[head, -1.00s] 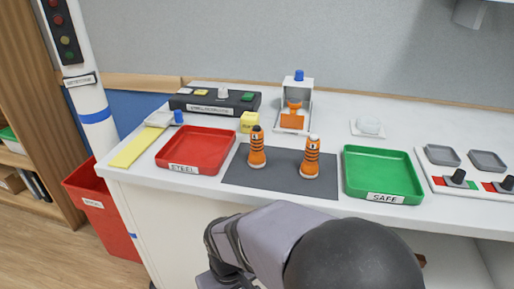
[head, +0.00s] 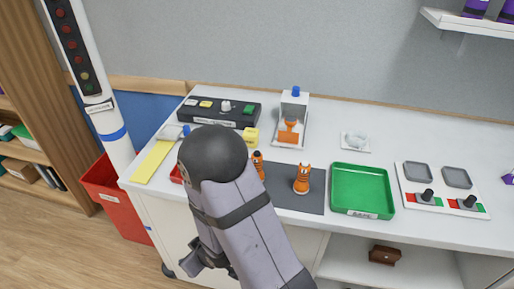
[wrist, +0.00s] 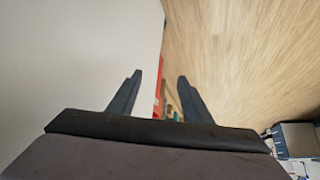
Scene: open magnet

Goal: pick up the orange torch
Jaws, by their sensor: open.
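Two upright orange things with dark bands stand on a dark grey mat (head: 290,201) on the white counter. The left one (head: 259,166) is partly hidden behind my arm; the right one (head: 302,179) is in full view. Another orange object (head: 289,131) sits in a white stand at the back. I cannot tell for sure which is the torch. My gripper (wrist: 158,92) is open and empty in the wrist view, over the wooden floor beside a pale surface, with no torch between its fingers.
A green tray (head: 335,190) lies right of the mat. A red tray (head: 175,175) is mostly hidden by my arm. A black button panel (head: 215,121), yellow block (head: 251,136) and switch panel (head: 410,200) are on the counter. A red bin (head: 110,205) stands at left.

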